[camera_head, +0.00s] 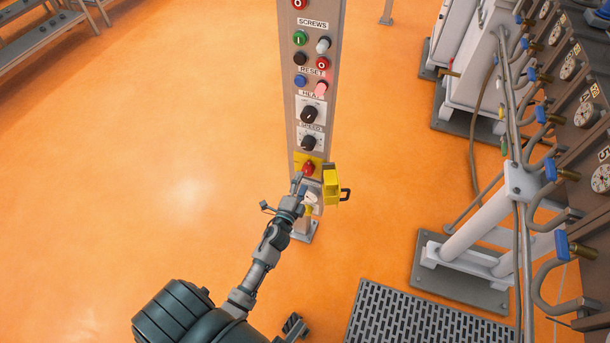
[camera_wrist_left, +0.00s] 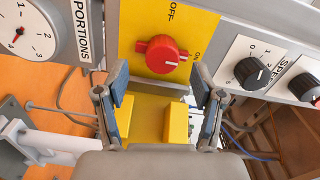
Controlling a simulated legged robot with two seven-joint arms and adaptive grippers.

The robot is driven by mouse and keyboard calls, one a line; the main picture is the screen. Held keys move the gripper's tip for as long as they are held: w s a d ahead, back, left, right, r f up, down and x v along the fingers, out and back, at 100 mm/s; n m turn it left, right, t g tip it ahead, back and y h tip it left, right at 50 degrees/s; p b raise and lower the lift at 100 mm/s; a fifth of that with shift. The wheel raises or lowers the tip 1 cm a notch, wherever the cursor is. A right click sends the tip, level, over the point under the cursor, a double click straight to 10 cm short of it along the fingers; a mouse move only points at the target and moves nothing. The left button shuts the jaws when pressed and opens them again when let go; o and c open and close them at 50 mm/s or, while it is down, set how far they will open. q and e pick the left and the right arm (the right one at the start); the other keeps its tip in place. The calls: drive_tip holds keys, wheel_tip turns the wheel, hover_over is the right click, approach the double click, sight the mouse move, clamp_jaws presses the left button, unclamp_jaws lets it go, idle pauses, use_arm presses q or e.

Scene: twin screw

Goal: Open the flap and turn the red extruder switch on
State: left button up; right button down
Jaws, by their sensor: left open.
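The red switch (camera_head: 308,168) sits on a yellow plate low on the grey control column. In the left wrist view the red switch (camera_wrist_left: 162,54) is uncovered, its white mark on the right side of the knob; OFF is printed above it. The yellow flap (camera_head: 331,187) stands open to the right of the switch, with a black handle. In the wrist view a yellow flap part (camera_wrist_left: 148,113) shows below the switch. My left gripper (camera_head: 302,180) is at the switch; its fingers (camera_wrist_left: 163,85) are spread, with the knob ahead between them. Contact with the knob is unclear.
Above the switch the column carries black knobs (camera_head: 310,113) and several coloured buttons. White machines (camera_head: 480,85) with pipes and blue-handled valves stand at the right. A metal grating (camera_head: 425,318) lies at lower right. The orange floor (camera_head: 140,150) at left is clear.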

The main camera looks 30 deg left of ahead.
use_arm(q)
drive_tip(key=v, duration=0.7)
drive_tip(key=shift+s+d, duration=0.15)
drive_tip(key=shift+s, duration=0.1)
drive_tip(key=s+d+f+n+g+h+p, duration=0.1)
drive_tip(key=s+d+f+n+g+p, duration=0.25)
drive_tip(key=f, duration=0.55)
drive_tip(key=s+d+f+n+g+h+p, duration=0.1)
drive_tip(key=s+f+n+g, duration=0.25)
drive_tip(key=s+f, duration=0.4)
drive_tip(key=s+d+f+n+g+h+p, duration=0.1)
drive_tip(key=s+d+f+n+g, duration=0.1)
drive_tip(key=s+f, duration=0.4)
drive_tip(key=s+d+f+n+g+h+p, duration=0.1)
drive_tip(key=s+d+f+g, duration=0.4)
drive_tip(key=s, duration=0.7)
wheel_tip(320, 180, down, 2)
drive_tip(key=shift+f+n+g+p, duration=0.25)
drive_tip(key=shift+n+g+p, duration=0.25)
drive_tip(key=shift+g, duration=0.5)
use_arm(e)
drive_tip(key=s+f, duration=0.1)
drive_tip(key=f, duration=0.8)
drive_tip(key=s+f, duration=0.2)
drive_tip(key=f, duration=0.8)
drive_tip(key=shift+s+d+f+g, duration=0.15)
drive_tip(key=shift+s+f+g, duration=0.1)
drive_tip(key=shift+f+g, duration=0.05)
use_arm(q)
drive_tip(key=shift+d, duration=0.1)
